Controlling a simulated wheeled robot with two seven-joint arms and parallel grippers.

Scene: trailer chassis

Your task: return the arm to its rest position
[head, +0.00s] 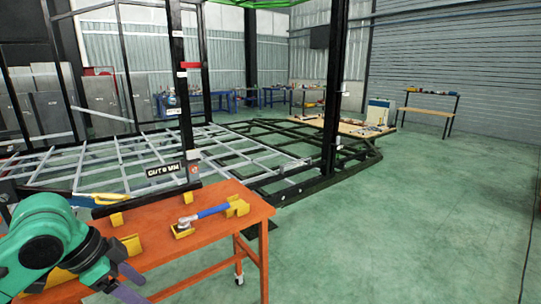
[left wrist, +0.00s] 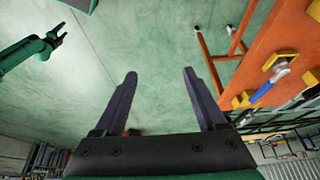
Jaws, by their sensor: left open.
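My left gripper (head: 134,283) is at the lower left of the head view, beside the orange table (head: 215,232). The left wrist view shows its two dark fingers (left wrist: 159,72) spread apart, with nothing between them and green floor beyond. My green left arm covers part of the table's near left side. My right gripper (left wrist: 57,35) shows small at the upper left of the left wrist view, over bare floor. It is too small to tell its opening.
A blue-handled tool (head: 203,216) lies on the table among yellow blocks (head: 237,206). Behind stands the trailer frame (head: 270,165) with dark upright posts (head: 335,90). A wooden bench (head: 428,112) stands at the back right. The floor to the right is clear.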

